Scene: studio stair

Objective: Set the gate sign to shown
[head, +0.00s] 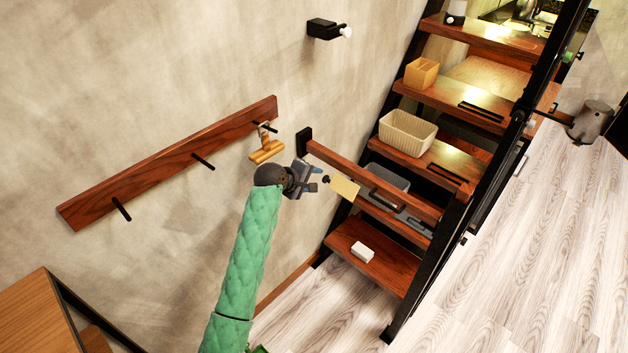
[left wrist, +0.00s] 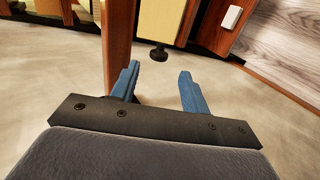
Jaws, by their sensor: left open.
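The gate is a wooden bar (head: 375,180) fixed to a black wall bracket (head: 304,142) and reaching across the stair front. A pale yellow plate (head: 345,188), which looks like the gate sign, hangs by the bar, with a small black knob (head: 326,180) at its near edge. In the left wrist view, the plate (left wrist: 160,18) and knob (left wrist: 159,52) are ahead of my fingers, beside the bar (left wrist: 117,35). My left gripper (head: 314,180) is open and empty; its blue fingers (left wrist: 158,82) point toward the knob without visibly gripping it. My right gripper is not in view.
A wooden rail (head: 160,168) with black pegs and a hanging golden hanger (head: 266,152) is on the left wall. Stair treads hold a cream basket (head: 407,133), a grey tray (head: 388,178) and a white block (head: 362,252). The pale floor (head: 500,270) at right is clear.

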